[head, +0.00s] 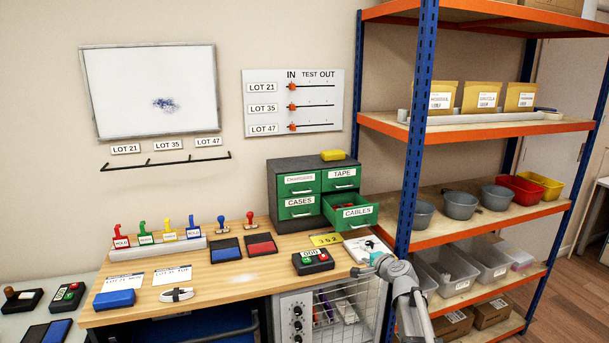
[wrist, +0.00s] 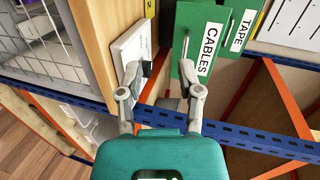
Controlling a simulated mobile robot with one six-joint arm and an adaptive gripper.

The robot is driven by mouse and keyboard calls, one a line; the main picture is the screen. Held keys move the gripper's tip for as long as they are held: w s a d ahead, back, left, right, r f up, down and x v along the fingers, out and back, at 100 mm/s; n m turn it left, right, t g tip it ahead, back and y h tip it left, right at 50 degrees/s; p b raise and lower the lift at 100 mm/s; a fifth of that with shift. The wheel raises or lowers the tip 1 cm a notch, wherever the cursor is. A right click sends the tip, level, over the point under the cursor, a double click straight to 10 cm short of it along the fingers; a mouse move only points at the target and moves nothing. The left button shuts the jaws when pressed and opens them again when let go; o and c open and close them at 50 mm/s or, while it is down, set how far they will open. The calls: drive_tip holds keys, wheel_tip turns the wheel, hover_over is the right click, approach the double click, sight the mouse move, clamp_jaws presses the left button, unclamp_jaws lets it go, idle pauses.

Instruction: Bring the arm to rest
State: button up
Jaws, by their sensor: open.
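My arm reaches in from the lower right in the head view. My gripper (head: 372,257) is at the right end of the wooden workbench (head: 235,267), beside a white flat item (head: 356,246). In the wrist view my gripper (wrist: 158,72) has its two fingers apart with nothing clearly held between them. The left finger overlaps the white item (wrist: 128,44) in that picture; I cannot tell whether it touches. The right finger appears close to the open green CABLES drawer (wrist: 211,40).
The open CABLES drawer (head: 350,213) juts from the dark cabinet (head: 290,165). The shelving rack's blue upright (head: 415,140) stands close to my arm. A wire cage (head: 350,310) is below the bench edge. A small black device (head: 312,262) lies left of my gripper.

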drive_tip(key=s+a+f+n+g+p, duration=0.1)
drive_tip(key=s+a+f+n+g, duration=0.25)
drive_tip(key=s, duration=0.25)
drive_tip(key=s+a+f+n+g+p, duration=0.1)
drive_tip(key=s+a+f+n+g, duration=0.25)
drive_tip(key=s, duration=0.35)
drive_tip(key=s+d+f+n+g+h, duration=0.1)
drive_tip(key=s+d+n+g+h, duration=0.1)
drive_tip(key=s, duration=0.6)
drive_tip(key=s+d+f+n+g+h+p, duration=0.1)
drive_tip(key=s+d+f+n+g+h, duration=0.1)
drive_tip(key=s, duration=0.7)
drive_tip(key=n+g+h, duration=0.1)
drive_tip(key=n+g, duration=0.1)
drive_tip(key=g, duration=0.1)
drive_tip(key=shift+s+d, duration=0.15)
drive_tip(key=shift+d, duration=0.15)
